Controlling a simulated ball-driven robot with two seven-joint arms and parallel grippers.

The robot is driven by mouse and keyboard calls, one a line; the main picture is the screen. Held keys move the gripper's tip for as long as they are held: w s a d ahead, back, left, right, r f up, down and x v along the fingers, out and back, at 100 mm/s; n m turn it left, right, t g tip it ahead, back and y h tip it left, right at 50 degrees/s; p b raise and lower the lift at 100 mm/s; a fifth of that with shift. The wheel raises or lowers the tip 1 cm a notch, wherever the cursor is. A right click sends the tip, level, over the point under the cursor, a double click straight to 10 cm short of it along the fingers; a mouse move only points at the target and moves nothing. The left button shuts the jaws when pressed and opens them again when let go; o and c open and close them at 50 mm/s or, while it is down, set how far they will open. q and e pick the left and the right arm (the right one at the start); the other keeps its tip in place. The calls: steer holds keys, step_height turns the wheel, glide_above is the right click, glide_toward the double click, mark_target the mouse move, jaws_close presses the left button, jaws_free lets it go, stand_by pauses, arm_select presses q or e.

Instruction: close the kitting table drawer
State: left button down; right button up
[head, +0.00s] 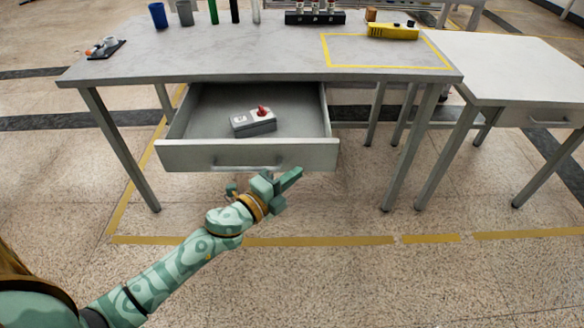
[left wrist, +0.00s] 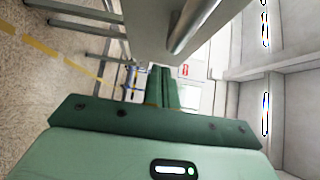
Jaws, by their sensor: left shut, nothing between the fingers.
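The kitting table (head: 240,50) has its grey drawer (head: 250,155) pulled out toward me. A bar handle runs along the drawer's front. In the drawer lies a grey box with a red knob (head: 254,122). My left gripper (head: 290,178) is shut and empty, in front of the drawer front near its right half, at about handle height or just below. In the left wrist view the shut fingers (left wrist: 163,87) point past the drawer front (left wrist: 165,25) and its handle (left wrist: 196,25); I cannot tell whether they touch. My right gripper is not in view.
On the tabletop stand cups (head: 158,15), bottles, a dark rack (head: 315,18) and a yellow item (head: 393,31) by a taped rectangle. A second table with a drawer (head: 520,70) stands at the right. The floor in front is clear.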

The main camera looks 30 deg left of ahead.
mark_target(302, 159)
arm_select(q)
steer(key=shift+w+a+f+b, duration=0.15)
steer(key=shift+w+a, duration=0.25)
steer(key=shift+w, duration=0.2)
steer(key=shift+w+a+b, duration=0.15)
steer(key=shift+w+a, duration=0.25)
steer(key=shift+w, duration=0.15)
steer(key=shift+w+a, duration=0.1)
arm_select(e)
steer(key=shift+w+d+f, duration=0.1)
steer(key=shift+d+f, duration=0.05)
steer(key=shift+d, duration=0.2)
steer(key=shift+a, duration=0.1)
arm_select(q)
steer(key=shift+w, duration=0.1)
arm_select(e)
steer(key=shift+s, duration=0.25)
